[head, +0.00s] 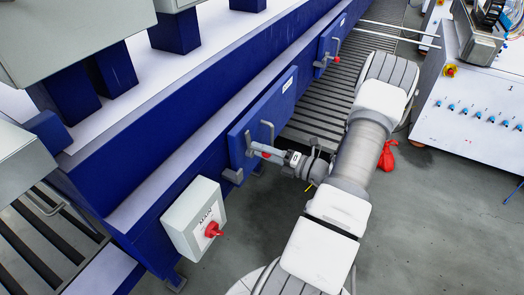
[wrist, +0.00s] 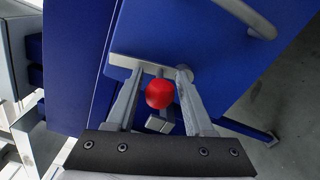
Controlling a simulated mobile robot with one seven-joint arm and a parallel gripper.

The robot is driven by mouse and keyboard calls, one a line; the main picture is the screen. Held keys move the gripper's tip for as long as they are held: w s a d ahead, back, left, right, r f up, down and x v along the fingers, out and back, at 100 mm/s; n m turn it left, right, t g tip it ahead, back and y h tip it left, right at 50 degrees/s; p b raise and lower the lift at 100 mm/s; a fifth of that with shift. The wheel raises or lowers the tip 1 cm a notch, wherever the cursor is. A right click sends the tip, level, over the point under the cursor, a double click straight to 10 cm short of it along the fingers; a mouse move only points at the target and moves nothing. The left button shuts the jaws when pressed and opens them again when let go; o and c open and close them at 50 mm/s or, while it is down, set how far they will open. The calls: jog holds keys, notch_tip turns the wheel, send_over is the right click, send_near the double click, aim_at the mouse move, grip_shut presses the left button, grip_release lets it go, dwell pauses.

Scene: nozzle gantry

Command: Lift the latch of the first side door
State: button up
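The first side door (head: 278,108) is a blue panel on the low side of the blue gantry beam, and it lies flat against the beam. It fills much of the wrist view (wrist: 225,70). Its latch is a grey bar (wrist: 128,63) with a red ball knob (wrist: 159,94); the knob also shows in the head view (head: 266,155). My gripper (head: 262,151) is at the latch. In the wrist view my gripper (wrist: 160,73) is open, one finger on each side of the knob, with gaps beside it. Whether the fingertips touch the bar I cannot tell.
A grey door handle (head: 268,131) stands close beside my gripper. A grey box with a red MAIN switch (head: 195,218) is mounted nearer me. A second side door (head: 329,46) with a red-knobbed latch is farther along.

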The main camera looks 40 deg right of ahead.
jog(key=shift+o, duration=0.8)
jog(key=b+v, duration=0.3)
jog(key=v, duration=1.4)
jog(key=shift+s, duration=0.2)
